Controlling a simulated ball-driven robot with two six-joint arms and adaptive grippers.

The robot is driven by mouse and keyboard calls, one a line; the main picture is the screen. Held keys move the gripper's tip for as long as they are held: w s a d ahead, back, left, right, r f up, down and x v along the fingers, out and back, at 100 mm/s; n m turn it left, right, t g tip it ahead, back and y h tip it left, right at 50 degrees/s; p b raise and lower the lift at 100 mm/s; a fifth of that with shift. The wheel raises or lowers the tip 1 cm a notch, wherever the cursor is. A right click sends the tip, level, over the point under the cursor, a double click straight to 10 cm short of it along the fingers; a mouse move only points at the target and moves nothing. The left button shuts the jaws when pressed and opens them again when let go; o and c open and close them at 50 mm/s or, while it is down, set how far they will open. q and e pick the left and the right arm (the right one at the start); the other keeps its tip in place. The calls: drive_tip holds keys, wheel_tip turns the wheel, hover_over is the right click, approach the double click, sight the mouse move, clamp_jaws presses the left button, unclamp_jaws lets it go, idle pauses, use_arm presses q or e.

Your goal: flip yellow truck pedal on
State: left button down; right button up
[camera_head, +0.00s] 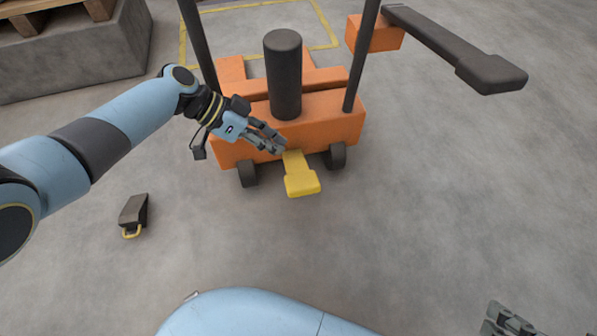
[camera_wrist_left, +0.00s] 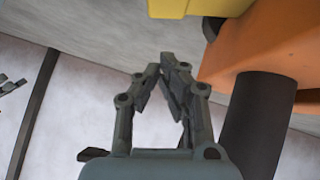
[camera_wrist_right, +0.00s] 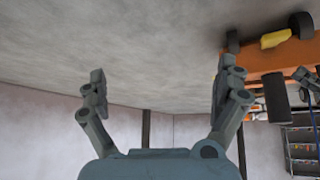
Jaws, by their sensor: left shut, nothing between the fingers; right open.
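The yellow pedal (camera_head: 300,180) sticks out low from the front of the orange truck (camera_head: 325,125), between its two dark wheels. It also shows at the top of the left wrist view (camera_wrist_left: 190,8) and at the upper right of the right wrist view (camera_wrist_right: 275,39). My left gripper (camera_head: 280,146) is shut and empty, just left of and close to the inner end of the pedal. I cannot tell whether it touches. In the left wrist view its fingertips (camera_wrist_left: 172,72) meet below the pedal. My right gripper (camera_wrist_right: 158,88) is open and empty, at the lower right of the head view (camera_head: 510,318).
A dark cylinder (camera_head: 284,75) and two dark posts rise from the truck. A dark bar (camera_head: 470,55) extends at the upper right. A dark wedge with a yellow loop (camera_head: 134,213) lies on the floor at left. The floor before the pedal is clear.

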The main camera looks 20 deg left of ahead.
use_arm(q)
drive_tip(key=b, duration=0.3)
approach(313, 181)
drive_tip(key=w+d, duration=0.2)
drive_tip(key=d, duration=0.1)
drive_tip(key=shift+w+d+f, duration=0.1)
drive_tip(key=shift+w+f, duration=0.05)
drive_tip(key=shift+s+f+b, duration=0.3)
drive_tip(key=shift+f+b, duration=0.4)
drive_tip(key=shift+f, duration=0.25)
drive_tip(key=shift+s+d+f+b, duration=0.15)
drive_tip(key=shift+f+b, duration=0.2)
drive_tip(key=shift+f, duration=0.2)
use_arm(e)
drive_tip(key=w+a+r+n+t+y, duration=0.1)
drive_tip(key=w+r+t, duration=0.4)
drive_tip(key=t, duration=0.4)
drive_tip(key=shift+w+a+t, duration=0.3)
drive_tip(key=shift+w+t, duration=0.1)
drive_tip(key=shift+w, duration=0.1)
drive_tip(key=shift+r, duration=0.1)
use_arm(q)
drive_tip(key=shift+s+f, duration=0.1)
use_arm(e)
drive_tip(key=shift+w, duration=0.1)
